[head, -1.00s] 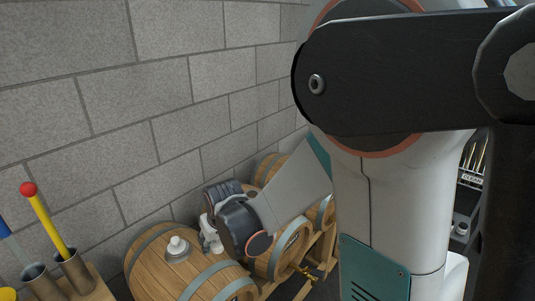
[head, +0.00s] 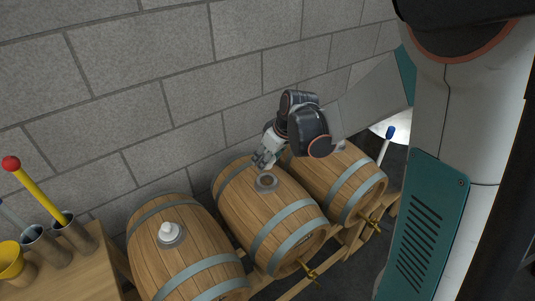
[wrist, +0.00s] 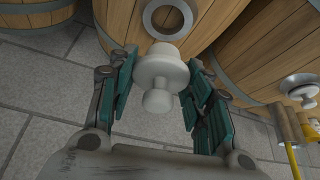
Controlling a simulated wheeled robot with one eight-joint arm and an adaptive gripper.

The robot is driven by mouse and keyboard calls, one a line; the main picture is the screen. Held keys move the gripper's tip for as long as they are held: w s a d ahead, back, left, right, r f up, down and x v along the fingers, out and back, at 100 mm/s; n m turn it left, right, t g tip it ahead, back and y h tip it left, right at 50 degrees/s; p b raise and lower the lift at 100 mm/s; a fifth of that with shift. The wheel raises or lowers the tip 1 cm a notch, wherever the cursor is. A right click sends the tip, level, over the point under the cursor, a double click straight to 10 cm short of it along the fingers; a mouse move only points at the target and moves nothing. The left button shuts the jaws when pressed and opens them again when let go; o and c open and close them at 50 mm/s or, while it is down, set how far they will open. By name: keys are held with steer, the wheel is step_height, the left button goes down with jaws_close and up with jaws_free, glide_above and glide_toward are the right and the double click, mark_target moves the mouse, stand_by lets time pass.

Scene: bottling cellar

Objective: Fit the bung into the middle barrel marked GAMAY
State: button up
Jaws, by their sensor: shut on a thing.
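My gripper (head: 264,158) is over the far end of the middle barrel (head: 258,214), just beyond its open bung hole (head: 266,181). In the wrist view my gripper (wrist: 158,92) is shut on a pale bung (wrist: 160,73), with its knob toward the camera. The bung is clear of the barrel; the empty ringed hole (wrist: 148,22) shows just past it. No GAMAY marking can be read in these views.
The left barrel (head: 190,268) has a white bung (head: 170,232) in its top. A right barrel (head: 349,190) stands close beside the middle one, partly behind my arm. A block wall (head: 150,100) runs close behind. A bench (head: 85,278) with tool cups stands left.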

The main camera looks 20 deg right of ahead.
steer(key=shift+f+b, duration=2.35)
steer(key=shift+f, duration=0.9)
steer(key=shift+f+b, duration=0.35)
steer(key=shift+b, duration=0.15)
